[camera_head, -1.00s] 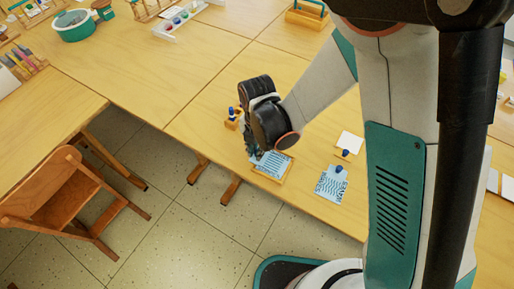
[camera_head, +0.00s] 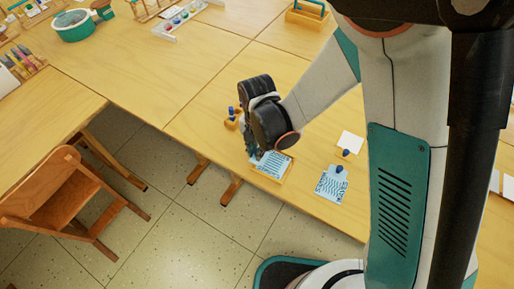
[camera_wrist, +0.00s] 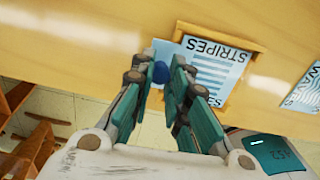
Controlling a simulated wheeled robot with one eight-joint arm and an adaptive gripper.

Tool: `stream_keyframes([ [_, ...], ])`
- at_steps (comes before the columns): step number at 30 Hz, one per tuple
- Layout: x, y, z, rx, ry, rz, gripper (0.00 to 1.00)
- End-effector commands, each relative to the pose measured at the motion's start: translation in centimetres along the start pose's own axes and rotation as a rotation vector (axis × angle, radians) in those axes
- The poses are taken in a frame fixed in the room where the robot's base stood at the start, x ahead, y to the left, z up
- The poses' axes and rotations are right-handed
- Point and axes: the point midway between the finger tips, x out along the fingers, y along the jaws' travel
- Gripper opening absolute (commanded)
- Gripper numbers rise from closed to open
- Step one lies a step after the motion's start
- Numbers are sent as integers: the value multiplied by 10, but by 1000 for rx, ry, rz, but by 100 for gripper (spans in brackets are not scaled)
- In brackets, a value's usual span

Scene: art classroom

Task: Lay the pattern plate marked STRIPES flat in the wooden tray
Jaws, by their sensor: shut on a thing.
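My gripper (camera_wrist: 172,82) is shut on a blue knob (camera_wrist: 160,73), in the wrist view. A light blue patch lies beside the knob. The pale blue plate marked STRIPES (camera_wrist: 222,68) shows right of the fingers, over the wooden tray (camera_wrist: 257,48), whose rim frames its far and right sides. The fingers hide where knob and plate join and part of the near edge, so I cannot tell whether the plate rests fully flat. In the head view my gripper (camera_head: 256,153) is at the left side of the tray (camera_head: 287,173), with the striped plate (camera_head: 272,164) inside its outline.
Another patterned plate (camera_head: 331,187) with a blue knob lies right of the tray, and a white plate (camera_head: 350,142) lies behind it. A small wooden block with a blue knob (camera_head: 231,120) stands behind my gripper. The table's front edge is close to the tray.

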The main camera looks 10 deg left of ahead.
Motion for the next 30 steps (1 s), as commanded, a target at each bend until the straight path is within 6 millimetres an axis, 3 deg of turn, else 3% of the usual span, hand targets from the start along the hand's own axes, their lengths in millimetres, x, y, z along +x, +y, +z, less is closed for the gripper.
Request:
stream_keyframes([
  [5, 0, 0, 0, 0, 0, 0, 0],
  [6, 0, 0, 0, 0, 0, 0, 17],
  [9, 0, 0, 0, 0, 0, 0, 39],
  [30, 0, 0, 0, 0, 0, 0, 39],
])
